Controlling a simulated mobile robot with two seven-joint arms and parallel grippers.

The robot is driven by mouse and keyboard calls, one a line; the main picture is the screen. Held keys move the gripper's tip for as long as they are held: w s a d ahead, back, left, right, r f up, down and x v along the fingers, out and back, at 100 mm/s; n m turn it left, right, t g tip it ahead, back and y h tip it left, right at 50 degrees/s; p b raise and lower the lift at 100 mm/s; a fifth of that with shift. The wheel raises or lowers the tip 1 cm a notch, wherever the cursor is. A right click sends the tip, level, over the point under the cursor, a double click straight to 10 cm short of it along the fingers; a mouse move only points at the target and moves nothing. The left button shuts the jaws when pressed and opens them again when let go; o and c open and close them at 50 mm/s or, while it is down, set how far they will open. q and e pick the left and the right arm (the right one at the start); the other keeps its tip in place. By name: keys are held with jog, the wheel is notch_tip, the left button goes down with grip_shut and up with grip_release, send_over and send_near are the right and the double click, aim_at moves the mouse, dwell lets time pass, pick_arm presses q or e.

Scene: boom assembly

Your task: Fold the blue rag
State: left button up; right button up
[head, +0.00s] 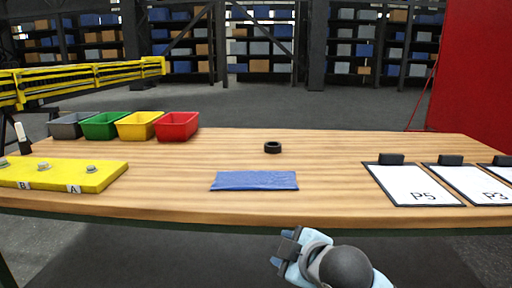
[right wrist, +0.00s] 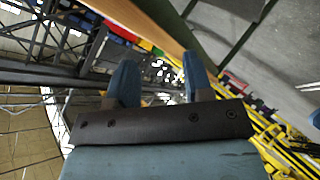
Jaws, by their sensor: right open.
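The blue rag (head: 254,181) lies flat on the wooden table near its front edge, as a wide, short rectangle in the head view. My right gripper (head: 284,250) is in front of the table edge, below and slightly right of the rag, and apart from it. In the right wrist view its two blue fingers (right wrist: 158,85) stand apart with nothing between them. The rag is not visible in the right wrist view. My left gripper is not in view.
A black ring (head: 272,147) sits behind the rag on the table (head: 320,160). Grey, green, yellow and red bins (head: 176,126) stand at the back left. A yellow block (head: 60,176) with A and B labels is at left. Clipboards (head: 412,184) lie at right. Table around the rag is clear.

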jog(key=s+d+f+m+t+y, duration=0.1)
jog(key=s+d+f+m+t, duration=0.25)
jog(key=s+m, duration=0.4)
jog(key=s+d+f+m+t+y, duration=0.25)
jog(key=s+f+m, duration=0.25)
jog(key=s, duration=0.6)
pick_arm(q)
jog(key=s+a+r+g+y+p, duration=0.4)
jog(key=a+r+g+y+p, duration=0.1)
jog(key=p, duration=3.1)
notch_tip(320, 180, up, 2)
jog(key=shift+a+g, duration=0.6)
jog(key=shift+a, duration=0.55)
pick_arm(e)
jog(key=s+d+r+g+h, duration=0.4)
jog(key=d+r+g+h, duration=0.2)
jog(key=d+r, duration=0.1)
jog(key=shift+d+r, duration=0.15)
jog(key=shift+d, duration=0.15)
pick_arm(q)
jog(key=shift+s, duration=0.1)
